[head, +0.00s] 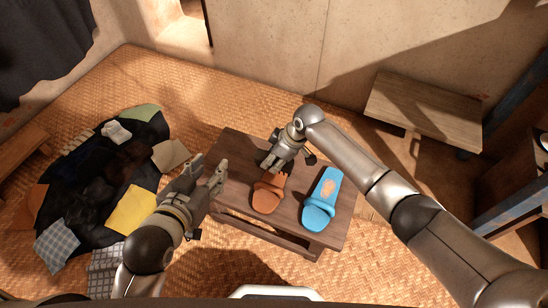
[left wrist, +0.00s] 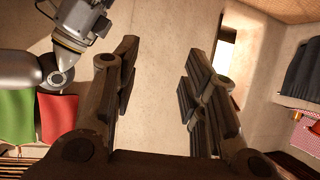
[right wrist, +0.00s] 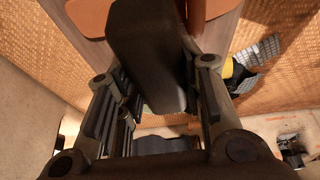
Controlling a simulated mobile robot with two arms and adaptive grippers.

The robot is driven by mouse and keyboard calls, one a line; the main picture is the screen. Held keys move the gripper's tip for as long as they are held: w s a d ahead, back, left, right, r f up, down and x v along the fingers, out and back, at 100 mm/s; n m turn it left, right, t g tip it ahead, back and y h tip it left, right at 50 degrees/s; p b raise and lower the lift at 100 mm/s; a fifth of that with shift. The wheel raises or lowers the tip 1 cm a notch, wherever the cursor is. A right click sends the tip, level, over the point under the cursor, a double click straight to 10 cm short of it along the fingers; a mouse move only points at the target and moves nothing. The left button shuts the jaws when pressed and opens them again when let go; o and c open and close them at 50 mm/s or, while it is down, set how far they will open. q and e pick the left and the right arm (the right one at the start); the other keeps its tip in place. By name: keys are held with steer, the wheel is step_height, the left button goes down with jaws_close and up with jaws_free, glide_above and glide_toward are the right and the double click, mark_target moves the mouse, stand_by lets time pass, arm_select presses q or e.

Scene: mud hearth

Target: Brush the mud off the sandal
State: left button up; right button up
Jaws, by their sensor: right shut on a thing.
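A blue sandal (head: 322,205) lies on the low wooden table (head: 238,163), with a brown patch (head: 328,188) on its upper surface. A brown-orange sandal (head: 267,195) lies beside it on the left. My right gripper (head: 284,160) is above the table's far part, just beyond the brown-orange sandal.
A dark cloth heap (head: 105,175) with coloured pieces, one yellow (head: 131,209), lies on the woven floor at left. A wooden bench (head: 425,108) stands by the back wall. A blue frame (head: 510,210) is at right. Woven floor is clear behind the table.

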arm_select(q)
steer(key=s+a+f+g+y+p, duration=0.1)
steer(key=s+a+f+g, duration=0.1)
steer(key=s+f+g, duration=0.2)
steer(key=shift+s+f, duration=0.35)
steer(key=shift+f, duration=0.1)
stand_by(0.3)
